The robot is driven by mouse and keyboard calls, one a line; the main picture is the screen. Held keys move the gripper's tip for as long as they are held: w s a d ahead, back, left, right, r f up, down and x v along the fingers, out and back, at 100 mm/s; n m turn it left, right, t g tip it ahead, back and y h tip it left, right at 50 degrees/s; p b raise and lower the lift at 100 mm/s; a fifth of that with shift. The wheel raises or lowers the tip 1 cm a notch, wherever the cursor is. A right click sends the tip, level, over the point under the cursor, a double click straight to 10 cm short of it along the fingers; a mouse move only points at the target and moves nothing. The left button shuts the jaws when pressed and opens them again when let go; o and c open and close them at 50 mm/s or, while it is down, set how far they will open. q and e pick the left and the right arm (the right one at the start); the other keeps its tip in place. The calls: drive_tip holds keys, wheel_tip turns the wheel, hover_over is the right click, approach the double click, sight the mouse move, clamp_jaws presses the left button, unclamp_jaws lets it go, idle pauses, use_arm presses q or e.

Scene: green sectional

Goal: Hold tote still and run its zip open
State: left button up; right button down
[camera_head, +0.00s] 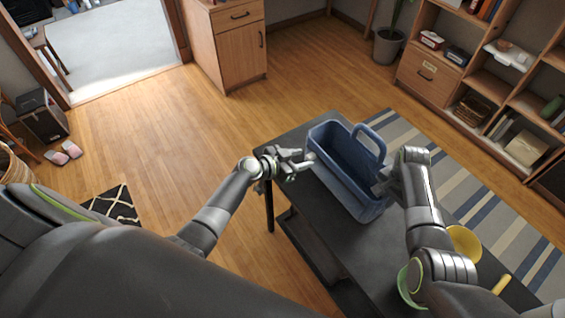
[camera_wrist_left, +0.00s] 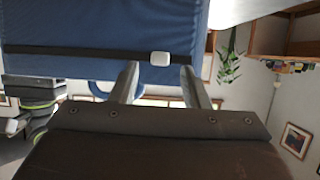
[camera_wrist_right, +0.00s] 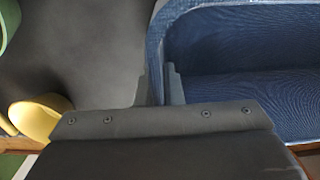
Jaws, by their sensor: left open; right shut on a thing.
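The blue tote (camera_head: 342,183) stands open-topped on the dark table, with a raised handle (camera_head: 371,137). In the left wrist view a dark zip track (camera_wrist_left: 80,51) runs across its blue side (camera_wrist_left: 100,20), with a white zip pull (camera_wrist_left: 160,58) on it. My left gripper (camera_head: 300,163) is open at the tote's left side. Its fingers (camera_wrist_left: 158,75) point at the track, with the pull between their tips in the picture; contact is unclear. My right gripper (camera_head: 383,184) is shut on the tote's wall at its right side; the wall's rim (camera_wrist_right: 158,45) passes between its fingers.
The dark table (camera_head: 300,215) carries a yellow bowl (camera_head: 464,242) and a green bowl (camera_head: 405,287) near my right arm; the yellow one also shows in the right wrist view (camera_wrist_right: 38,118). A wooden cabinet (camera_head: 240,55) and shelves (camera_head: 480,70) stand well back.

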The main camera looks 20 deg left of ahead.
use_arm(q)
drive_tip(key=v, duration=1)
use_arm(e)
drive_tip(key=c, duration=1.5)
unclamp_jaws()
drive_tip(key=shift+r, duration=0.1)
